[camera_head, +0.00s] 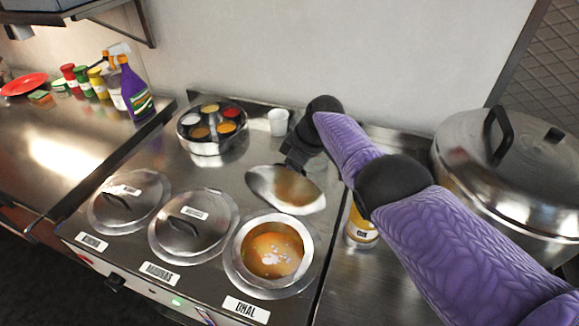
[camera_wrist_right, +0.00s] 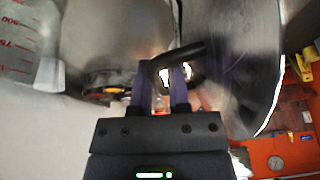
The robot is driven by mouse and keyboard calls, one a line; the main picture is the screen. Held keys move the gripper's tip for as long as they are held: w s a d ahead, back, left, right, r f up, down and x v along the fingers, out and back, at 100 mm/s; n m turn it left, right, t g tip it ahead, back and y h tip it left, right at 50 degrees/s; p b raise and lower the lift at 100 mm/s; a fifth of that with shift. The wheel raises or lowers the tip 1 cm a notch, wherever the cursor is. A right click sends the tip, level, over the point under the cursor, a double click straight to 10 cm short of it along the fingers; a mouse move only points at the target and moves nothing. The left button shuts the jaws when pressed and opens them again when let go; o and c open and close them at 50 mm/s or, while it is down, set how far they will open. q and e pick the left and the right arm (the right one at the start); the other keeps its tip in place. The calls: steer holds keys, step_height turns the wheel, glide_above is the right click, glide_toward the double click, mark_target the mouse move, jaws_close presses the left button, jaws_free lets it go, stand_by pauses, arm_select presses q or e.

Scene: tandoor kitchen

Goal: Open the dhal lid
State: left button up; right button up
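The dhal pot (camera_head: 272,250) stands uncovered behind the DHAL label (camera_head: 246,309), with orange-brown dhal showing inside. Its round metal lid (camera_head: 262,182) is off the pot, held tilted above the counter just behind it, its underside or shiny face reflecting orange. My right gripper (camera_head: 293,160) is at the lid's back edge. In the right wrist view its purple fingers (camera_wrist_right: 165,88) are shut on the black lid handle (camera_wrist_right: 182,58), with the lid (camera_wrist_right: 238,65) at their right. My left gripper is not in view.
Two lidded pots, one labelled MADRAS (camera_head: 193,226) and one farther left (camera_head: 128,200), stand beside the dhal. Behind are a round spice tin (camera_head: 212,128) and a white cup (camera_head: 278,122). A large lidded pot (camera_head: 505,165) and a jar (camera_head: 360,229) are at right.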

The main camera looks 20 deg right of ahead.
steer(key=o, duration=0.3)
steer(key=p+v, duration=0.4)
steer(key=v, duration=0.1)
steer(key=shift+w+a+r+p, duration=0.1)
steer(key=shift+w+r+p, duration=0.1)
steer(key=shift+p, duration=0.2)
steer(key=p+v, duration=0.2)
steer(key=v, duration=0.2)
steer(key=shift+s+d+r, duration=0.2)
steer(key=shift+d+r, duration=0.1)
steer(key=shift+s, duration=0.1)
